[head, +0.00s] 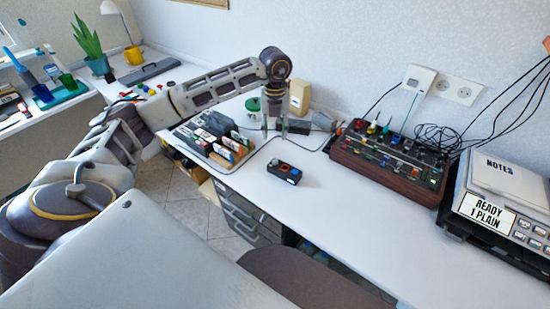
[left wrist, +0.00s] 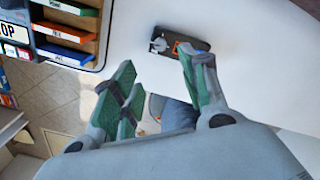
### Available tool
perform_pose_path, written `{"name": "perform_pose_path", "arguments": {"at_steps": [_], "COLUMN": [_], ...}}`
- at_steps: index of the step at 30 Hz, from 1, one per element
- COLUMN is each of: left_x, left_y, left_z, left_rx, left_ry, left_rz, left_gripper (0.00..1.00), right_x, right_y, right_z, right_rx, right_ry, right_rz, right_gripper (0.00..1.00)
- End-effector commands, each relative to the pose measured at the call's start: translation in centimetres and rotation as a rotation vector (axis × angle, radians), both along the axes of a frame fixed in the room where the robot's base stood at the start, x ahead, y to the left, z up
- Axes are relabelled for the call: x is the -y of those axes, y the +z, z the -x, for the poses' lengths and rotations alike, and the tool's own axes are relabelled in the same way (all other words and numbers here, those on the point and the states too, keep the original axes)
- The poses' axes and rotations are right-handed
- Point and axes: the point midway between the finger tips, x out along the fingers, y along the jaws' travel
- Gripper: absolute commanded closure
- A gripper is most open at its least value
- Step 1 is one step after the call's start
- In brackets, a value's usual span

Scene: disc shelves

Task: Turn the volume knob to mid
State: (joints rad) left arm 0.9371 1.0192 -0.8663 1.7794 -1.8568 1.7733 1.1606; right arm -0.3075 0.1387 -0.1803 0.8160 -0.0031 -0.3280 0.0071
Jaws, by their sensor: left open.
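A small dark box (head: 284,172) with a blue part and an orange part on top lies on the white desk. In the left wrist view the box (left wrist: 200,45) shows between and beyond the fingertips, with a round grey knob-like part (left wrist: 158,45) at its left end and an orange part near its middle. I cannot read the knob's setting. My left gripper (head: 275,134) points down over the desk, behind the box in the head view, apart from it. Its green-padded fingers (left wrist: 155,68) are open and empty in the left wrist view. My right gripper is not in view.
A rack of labelled cartridges (head: 213,140) stands left of the box. A wooden-sided panel with many knobs (head: 385,178) is to the right, and a printer-like machine (head: 500,205) is farther right. The desk in front is clear.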

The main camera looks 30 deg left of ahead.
Motion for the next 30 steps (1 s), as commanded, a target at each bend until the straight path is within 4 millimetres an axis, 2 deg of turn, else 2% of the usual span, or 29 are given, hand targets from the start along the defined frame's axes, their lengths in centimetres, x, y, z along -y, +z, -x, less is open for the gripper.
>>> {"name": "perform_pose_path", "arguments": {"at_steps": [11,30], "left_x": [0.1,0.1], "left_y": [-1.2,-9.3], "left_z": [0.0,0.1], "left_rx": [-0.001,-0.002], "left_ry": [-0.001,-0.001], "left_rz": [0.003,0.002], "left_gripper": [0.56,0.56], "right_x": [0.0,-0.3], "right_y": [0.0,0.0], "right_z": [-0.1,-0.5], "right_rx": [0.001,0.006], "right_ry": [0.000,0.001], "right_rz": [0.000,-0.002], "right_gripper": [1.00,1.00]}}
